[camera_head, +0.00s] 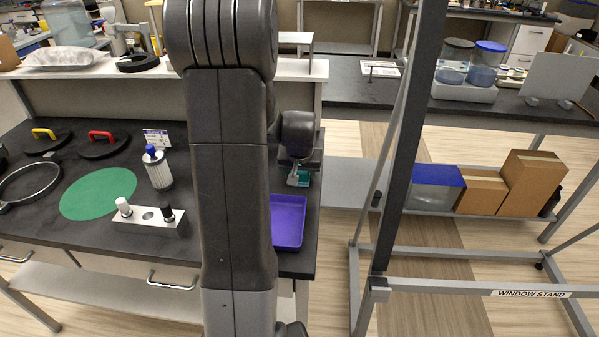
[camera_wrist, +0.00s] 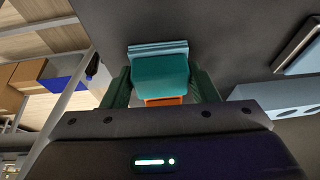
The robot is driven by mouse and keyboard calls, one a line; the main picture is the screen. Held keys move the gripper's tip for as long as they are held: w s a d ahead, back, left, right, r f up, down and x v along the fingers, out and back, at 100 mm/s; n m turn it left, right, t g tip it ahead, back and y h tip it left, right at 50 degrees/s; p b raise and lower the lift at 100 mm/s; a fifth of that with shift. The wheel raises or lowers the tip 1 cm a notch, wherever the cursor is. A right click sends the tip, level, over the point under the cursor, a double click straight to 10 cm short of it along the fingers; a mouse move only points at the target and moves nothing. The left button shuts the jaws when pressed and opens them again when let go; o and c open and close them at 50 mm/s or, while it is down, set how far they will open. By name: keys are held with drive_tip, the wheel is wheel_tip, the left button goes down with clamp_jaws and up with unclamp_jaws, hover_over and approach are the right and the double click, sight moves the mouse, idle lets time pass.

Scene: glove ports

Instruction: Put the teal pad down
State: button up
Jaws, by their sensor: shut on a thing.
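My gripper (camera_head: 300,180) is shut on the teal pad (camera_wrist: 160,76). In the wrist view the pad sits between the two dark green fingers (camera_wrist: 161,88), with a grey-blue layer along its far edge and an orange part below it. In the head view only a small teal patch of the pad (camera_head: 304,181) shows at the gripper's tip, over the right end of the dark bench (camera_head: 75,225), behind the purple tray (camera_head: 288,222). I cannot tell whether the pad touches the bench. My arm hides part of the bench and the tray's left side.
Left of my arm are a green disc (camera_head: 98,194), a clear cylinder with a blue top (camera_head: 157,168) and a silver block (camera_head: 150,218) with knobs. A raised shelf (camera_head: 120,72) runs behind. A dark stand post (camera_head: 408,140) rises to the right.

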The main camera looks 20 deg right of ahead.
drive_tip(key=o, duration=1.2)
drive_tip(key=shift+r, duration=0.4)
drive_tip(key=v, duration=1.1)
drive_tip(key=shift+r, duration=0.2)
drive_tip(key=shift+s+a, duration=0.1)
drive_tip(key=x, duration=1.2)
drive_tip(key=shift+f, duration=0.25)
drive_tip(key=shift+s+r, duration=0.1)
drive_tip(key=shift+r, duration=0.1)
